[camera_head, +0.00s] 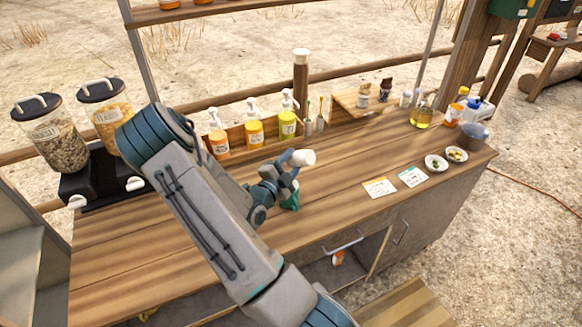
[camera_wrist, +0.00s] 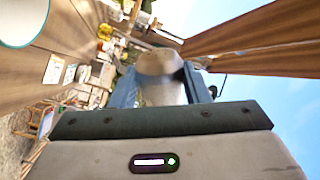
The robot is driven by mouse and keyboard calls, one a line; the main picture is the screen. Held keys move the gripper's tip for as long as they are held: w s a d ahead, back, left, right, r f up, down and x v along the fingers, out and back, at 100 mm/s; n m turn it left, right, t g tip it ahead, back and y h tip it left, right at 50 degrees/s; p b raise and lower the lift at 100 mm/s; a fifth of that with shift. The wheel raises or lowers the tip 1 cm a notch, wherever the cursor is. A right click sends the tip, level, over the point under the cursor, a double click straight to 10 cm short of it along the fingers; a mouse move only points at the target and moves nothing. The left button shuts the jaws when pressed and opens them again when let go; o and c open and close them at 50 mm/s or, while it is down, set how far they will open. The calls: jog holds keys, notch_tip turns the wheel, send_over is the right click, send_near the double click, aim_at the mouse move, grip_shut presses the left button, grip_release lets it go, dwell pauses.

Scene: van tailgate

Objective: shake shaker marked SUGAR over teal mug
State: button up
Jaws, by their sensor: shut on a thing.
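My gripper (camera_head: 279,172) is shut on a pale shaker (camera_head: 302,157) and holds it above the counter. The shaker lies tilted well over, close to sideways, in the head view. It also shows between the two fingers in the wrist view (camera_wrist: 160,66). No lettering on it can be read. The teal mug (camera_head: 291,199) stands on the counter just below my gripper, largely hidden behind my wrist in the head view. In the wrist view its pale inside and teal rim (camera_wrist: 22,22) show at the top left corner, apart from the shaker.
Three pump bottles (camera_head: 254,131) stand along the counter's back edge, and two cereal dispensers (camera_head: 48,140) at the left. Two cards (camera_head: 380,187), small bowls (camera_head: 436,163) and a grey pot (camera_head: 472,136) are to the right. The counter's front middle (camera_head: 330,205) is clear.

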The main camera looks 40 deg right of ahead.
jog(key=shift+s+r, duration=0.1)
jog(key=shift+r, duration=0.15)
jog(key=shift+f, duration=0.1)
notch_tip(320, 180, down, 5)
jog(key=shift+r+b, duration=0.1)
jog(key=shift+b, duration=1.15)
